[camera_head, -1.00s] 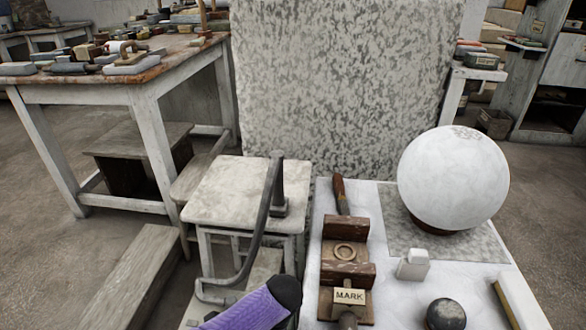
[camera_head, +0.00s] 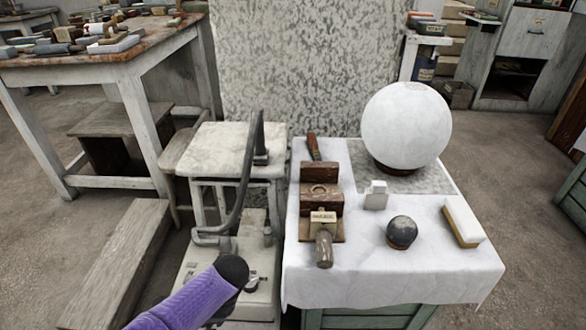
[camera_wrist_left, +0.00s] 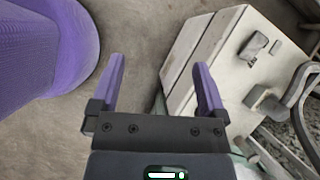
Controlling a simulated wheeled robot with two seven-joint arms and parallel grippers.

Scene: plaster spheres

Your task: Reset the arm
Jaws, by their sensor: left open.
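My left arm, purple with a black rounded joint, comes into the head view (camera_head: 188,298) from the bottom left. The joint is seen in front of a pale machine base beside the cloth-covered table. My left gripper shows in the left wrist view (camera_wrist_left: 158,68), with two purple fingers wide apart and nothing between them. Behind the fingers are bare floor and the pale machine base (camera_wrist_left: 215,70). In the head view I cannot make out the gripper itself. My right arm and gripper are not in view.
The white-clothed table (camera_head: 345,275) carries a large white sphere (camera_head: 406,125), a dark ball (camera_head: 401,232), a block-like brush (camera_head: 462,222), a small white block (camera_head: 375,195) and a brown wooden stand (camera_head: 320,195). A curved metal arm (camera_head: 248,175) rises near a stool (camera_head: 235,148).

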